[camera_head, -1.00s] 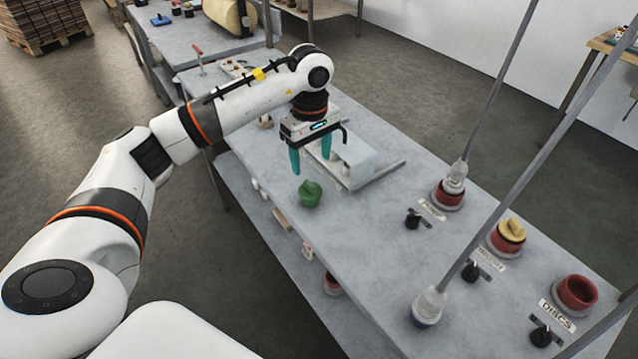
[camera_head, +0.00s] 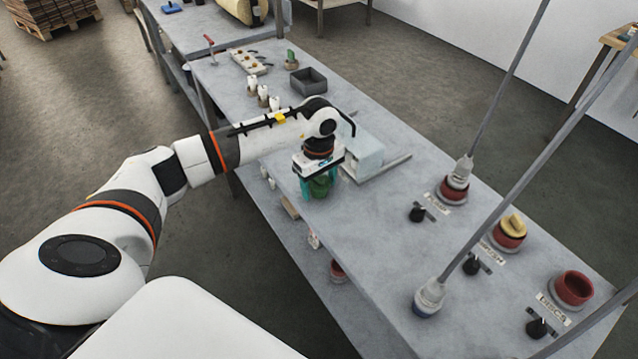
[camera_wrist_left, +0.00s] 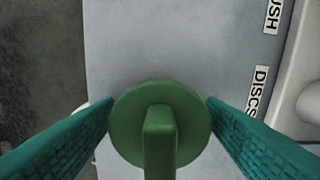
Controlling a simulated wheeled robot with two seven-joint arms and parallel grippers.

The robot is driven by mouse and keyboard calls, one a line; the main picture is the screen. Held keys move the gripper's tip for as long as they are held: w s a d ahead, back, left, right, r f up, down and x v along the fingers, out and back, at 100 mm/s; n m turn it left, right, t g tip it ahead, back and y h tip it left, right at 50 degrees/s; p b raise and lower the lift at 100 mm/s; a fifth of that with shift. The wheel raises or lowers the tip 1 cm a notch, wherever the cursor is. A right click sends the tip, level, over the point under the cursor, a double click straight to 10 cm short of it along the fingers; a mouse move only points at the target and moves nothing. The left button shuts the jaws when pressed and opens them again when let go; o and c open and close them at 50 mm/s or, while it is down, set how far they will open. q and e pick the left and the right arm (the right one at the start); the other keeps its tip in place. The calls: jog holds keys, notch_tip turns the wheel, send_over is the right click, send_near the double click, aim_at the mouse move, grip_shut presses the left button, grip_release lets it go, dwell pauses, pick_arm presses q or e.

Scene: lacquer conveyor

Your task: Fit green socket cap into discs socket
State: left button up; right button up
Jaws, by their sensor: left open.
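The green socket cap (camera_head: 320,187) sits on the grey table near its front edge, partly hidden by my left gripper (camera_head: 320,190). In the left wrist view the cap (camera_wrist_left: 160,125) is a round green disc with a raised grip bar, lying between the two teal fingers (camera_wrist_left: 158,120). The fingers are open around the cap, one on each side; whether they touch it is hard to tell. The discs socket (camera_head: 573,288) is a red, open, empty-looking ring at the right end of the table, beside the DISCS label (camera_head: 553,309). My right gripper is not in view.
A red socket with a yellow cap (camera_head: 512,228) stands left of the discs socket. Black knobs (camera_head: 537,327) and two slanted grey rods with pale ends (camera_head: 430,297) stand nearby. The table between cap and sockets is mostly clear.

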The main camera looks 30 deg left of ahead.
pick_arm(q)
jog(key=c, duration=0.8)
